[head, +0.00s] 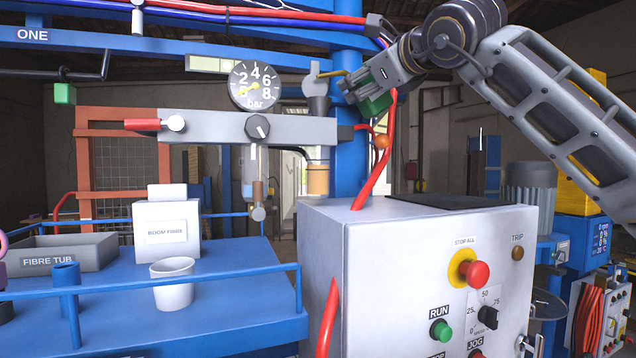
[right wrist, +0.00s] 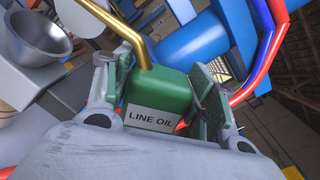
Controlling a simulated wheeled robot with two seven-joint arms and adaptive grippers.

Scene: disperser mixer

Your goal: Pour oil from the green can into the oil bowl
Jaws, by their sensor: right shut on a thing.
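My right gripper (head: 366,94) is shut on the green can (head: 379,104), high above the grey control cabinet. The right wrist view shows the can (right wrist: 168,88) between the fingers (right wrist: 165,105), with a "LINE OIL" label and a brass spout. In the head view the can is tilted and its spout points left, its tip close above a grey funnel-shaped cup (head: 317,84). A metal bowl (right wrist: 38,35) with an open top shows in the right wrist view. An amber-filled bowl (head: 317,181) hangs lower, under the horizontal bar. No oil stream is visible. My left gripper is out of view.
A pressure gauge (head: 255,85) and a grey bar (head: 220,128) are left of the cup. A red hose (head: 376,165) hangs beside the blue post. The control cabinet (head: 400,230) stands below. A white cup (head: 172,284) and fibre tub (head: 62,252) stand on the blue deck.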

